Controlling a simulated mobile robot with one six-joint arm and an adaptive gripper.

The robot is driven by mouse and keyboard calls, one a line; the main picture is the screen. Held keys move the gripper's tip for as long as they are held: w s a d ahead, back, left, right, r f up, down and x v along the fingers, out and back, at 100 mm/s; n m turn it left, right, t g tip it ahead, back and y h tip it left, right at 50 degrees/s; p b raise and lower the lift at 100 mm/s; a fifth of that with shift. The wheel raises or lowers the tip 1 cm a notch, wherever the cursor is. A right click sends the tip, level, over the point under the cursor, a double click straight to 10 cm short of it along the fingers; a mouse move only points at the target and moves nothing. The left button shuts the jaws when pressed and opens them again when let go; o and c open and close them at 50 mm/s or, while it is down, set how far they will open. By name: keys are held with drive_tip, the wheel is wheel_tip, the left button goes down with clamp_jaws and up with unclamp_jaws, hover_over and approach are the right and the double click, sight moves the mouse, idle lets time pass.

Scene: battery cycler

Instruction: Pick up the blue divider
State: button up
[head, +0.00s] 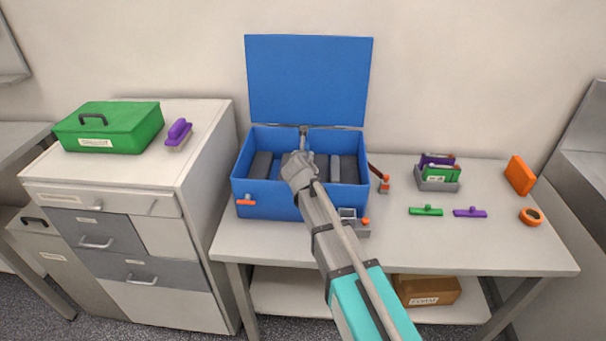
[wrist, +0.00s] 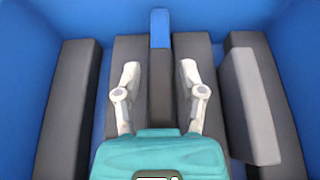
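A narrow blue piece (wrist: 160,28), which looks like the blue divider, stands at the far end of a dark strip (wrist: 160,90) in the middle of the open blue box. I cannot tell whether blue piece and strip are joined. My gripper (wrist: 160,68) is open, with one finger on each side of the dark strip and the blue piece beyond the fingertips. Nothing is visibly clamped; contact cannot be told. In the head view my gripper (head: 299,166) is over the blue box (head: 270,203), and my arm hides part of the inside.
Dark blocks (wrist: 68,110) line the box, and a lighter grey block (wrist: 248,105) leans at the right. The lid (head: 308,80) stands raised behind. A grey holder (head: 437,184), a green handle (head: 426,211) and a purple handle (head: 470,212) lie right. The table's front right is clear.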

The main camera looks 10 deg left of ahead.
clamp_jaws()
drive_tip(key=shift+r, duration=0.15)
wheel_tip(320, 180, up, 18)
drive_tip(key=p, duration=1.8)
